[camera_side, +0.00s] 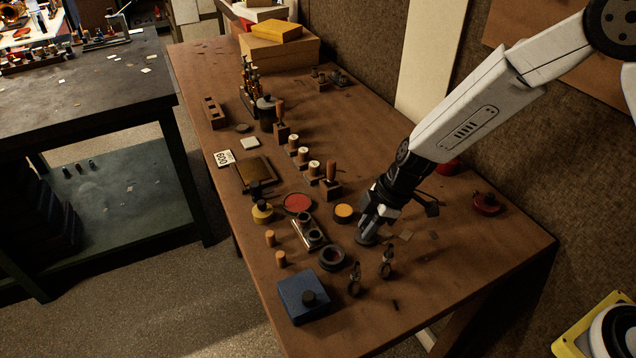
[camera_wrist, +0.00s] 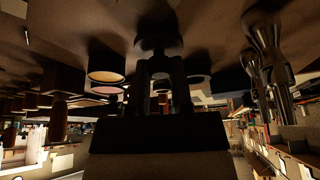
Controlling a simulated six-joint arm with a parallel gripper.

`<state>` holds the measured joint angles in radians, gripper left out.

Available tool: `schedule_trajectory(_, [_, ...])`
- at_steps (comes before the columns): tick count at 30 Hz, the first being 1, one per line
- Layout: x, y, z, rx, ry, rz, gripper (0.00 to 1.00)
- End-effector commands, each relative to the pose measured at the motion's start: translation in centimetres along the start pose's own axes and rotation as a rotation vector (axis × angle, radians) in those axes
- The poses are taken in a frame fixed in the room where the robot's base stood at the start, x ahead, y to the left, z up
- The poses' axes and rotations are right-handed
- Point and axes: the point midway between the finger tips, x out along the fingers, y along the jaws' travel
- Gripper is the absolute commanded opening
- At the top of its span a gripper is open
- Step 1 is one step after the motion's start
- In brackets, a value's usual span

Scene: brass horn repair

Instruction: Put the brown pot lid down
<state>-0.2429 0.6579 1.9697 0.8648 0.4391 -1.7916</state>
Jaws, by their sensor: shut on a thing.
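The brown pot lid (camera_side: 366,239) is a small dark disc under my gripper (camera_side: 373,222) in the side view, at or just above the brown table. My gripper is shut on it, pointing down at a slant. In the wrist view, where the table shows at the top, the lid (camera_wrist: 158,36) is a dark round piece at the tips of my two fingers (camera_wrist: 161,62). I cannot tell whether the lid touches the table.
An open pot with yellow contents (camera_side: 344,211) and one with red contents (camera_side: 298,202) stand left of my gripper. A blue block (camera_side: 303,298) sits at the front edge. The table's right side is mostly clear.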

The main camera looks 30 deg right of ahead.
Motion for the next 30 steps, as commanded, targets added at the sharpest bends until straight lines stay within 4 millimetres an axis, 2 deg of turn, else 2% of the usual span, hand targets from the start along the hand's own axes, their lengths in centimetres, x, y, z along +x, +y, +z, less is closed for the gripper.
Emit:
schedule_trajectory(4, [0.78,0.00,0.34,0.000,-0.001,0.001,0.00])
schedule_trajectory(17, [1.10,-0.01,0.49,-0.001,-0.001,0.000,0.00])
schedule_trajectory(18, [1.09,0.00,0.48,-0.001,-0.001,0.000,0.36])
schedule_trajectory(21, [1.07,0.00,0.47,-0.001,-0.001,0.001,0.62])
schedule_trajectory(30, [1.03,0.00,0.45,-0.001,-0.001,0.001,0.62])
